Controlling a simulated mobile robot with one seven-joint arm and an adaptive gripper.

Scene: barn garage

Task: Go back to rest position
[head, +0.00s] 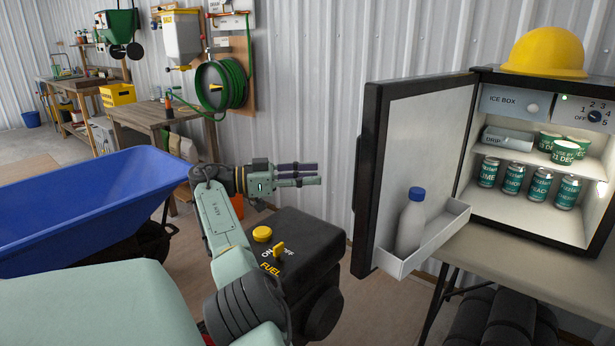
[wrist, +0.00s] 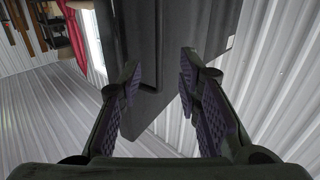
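My gripper (head: 316,174) is raised above the black fuel-powered machine, left of the open fridge door, and its fingers point right toward that door. In the wrist view my gripper (wrist: 160,76) has its two purple-padded fingers spread apart with nothing between them. The dark outer side of the fridge door (wrist: 165,50) shows beyond the fingers. The gripper looks apart from the door in the head view.
The small fridge's door (head: 413,150) stands open, with a white bottle (head: 411,225) in its shelf. Several cans (head: 526,182) and tubs are inside; a yellow hard hat (head: 545,51) sits on top. A blue wheelbarrow (head: 85,210) is left; the fuel machine (head: 300,250) is below my arm.

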